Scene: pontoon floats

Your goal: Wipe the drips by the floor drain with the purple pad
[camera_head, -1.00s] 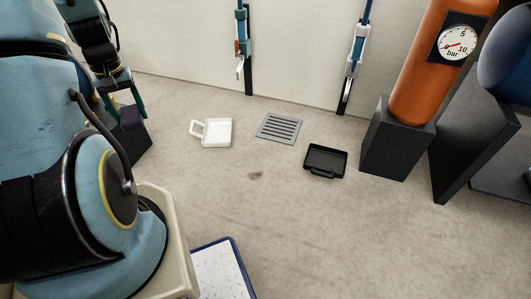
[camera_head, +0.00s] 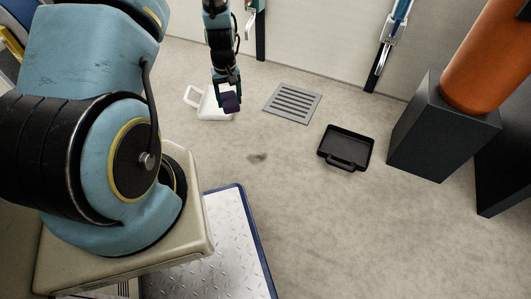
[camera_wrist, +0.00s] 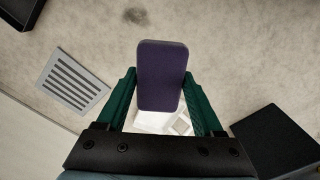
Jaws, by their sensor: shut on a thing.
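My gripper (camera_head: 229,92) is shut on the purple pad (camera_head: 231,103) and holds it in the air, in front of the white dustpan-like tray as the head view sees it. In the wrist view the pad (camera_wrist: 161,75) sits between the two green fingers. The floor drain (camera_head: 292,103) is a grey slotted grate to the right of my gripper; it also shows at left in the wrist view (camera_wrist: 73,80). A dark smudge of drips (camera_head: 257,157) lies on the floor below and left of the drain, and at the top of the wrist view (camera_wrist: 135,15).
A white handled tray (camera_head: 213,108) lies partly behind my gripper. A black handled tray (camera_head: 346,148) lies right of the drain. A dark block (camera_head: 440,128) under an orange cylinder (camera_head: 487,62) stands at right. The floor around the smudge is clear.

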